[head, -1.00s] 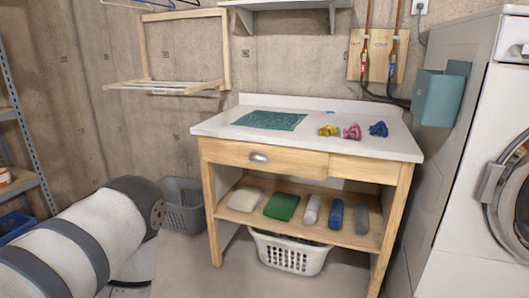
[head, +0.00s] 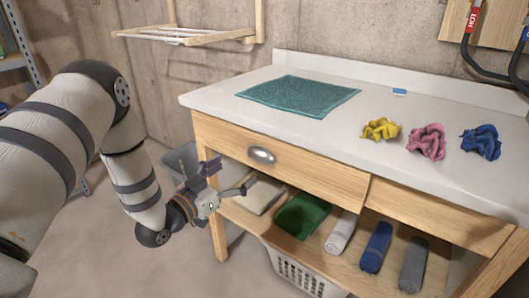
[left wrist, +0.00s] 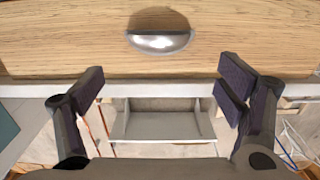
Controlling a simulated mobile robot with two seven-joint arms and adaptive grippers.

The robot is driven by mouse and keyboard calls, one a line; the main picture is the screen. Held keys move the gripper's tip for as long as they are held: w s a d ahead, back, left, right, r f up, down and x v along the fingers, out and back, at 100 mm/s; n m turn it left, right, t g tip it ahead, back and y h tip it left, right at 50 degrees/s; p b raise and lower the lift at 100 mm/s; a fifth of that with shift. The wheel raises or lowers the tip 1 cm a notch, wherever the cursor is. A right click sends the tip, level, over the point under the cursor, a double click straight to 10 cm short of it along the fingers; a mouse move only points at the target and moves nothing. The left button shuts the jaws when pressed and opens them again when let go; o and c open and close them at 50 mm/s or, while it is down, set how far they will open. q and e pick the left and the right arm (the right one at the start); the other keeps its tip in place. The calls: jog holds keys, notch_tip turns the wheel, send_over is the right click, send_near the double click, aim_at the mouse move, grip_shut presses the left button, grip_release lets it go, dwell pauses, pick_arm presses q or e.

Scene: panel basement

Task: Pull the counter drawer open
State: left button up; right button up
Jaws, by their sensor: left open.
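The counter drawer (head: 290,163) has a pale wooden front under the white countertop. It looks shut, with its front in line with the counter frame. Its silver cup handle (head: 261,155) is on the front. My left gripper (head: 228,178) is open and empty, in front of the drawer and a little below and left of the handle. In the left wrist view, the handle (left wrist: 160,41) is centred between the spread fingers (left wrist: 162,88) sideways, but apart from them, towards the top of the picture. My right gripper is in neither view.
A teal cloth (head: 298,95) and yellow, pink and blue crumpled cloths (head: 427,141) lie on the countertop (head: 345,125). The lower shelf (head: 318,240) holds a green folded cloth (head: 302,215) and rolled towels. A white basket (head: 300,272) stands beneath. Floor at the left front is clear.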

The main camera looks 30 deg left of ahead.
aim_at(256, 157)
pick_arm(q)
jog(key=w, duration=0.6)
jog(key=w+b, duration=0.1)
jog(key=w, duration=0.2)
jog(key=shift+w+d+f, duration=0.1)
jog(key=shift+w+d, duration=0.15)
jog(key=shift+d, duration=0.15)
jog(key=shift+c, duration=0.6)
jog(key=c, duration=1.3)
jog(key=shift+c, duration=0.2)
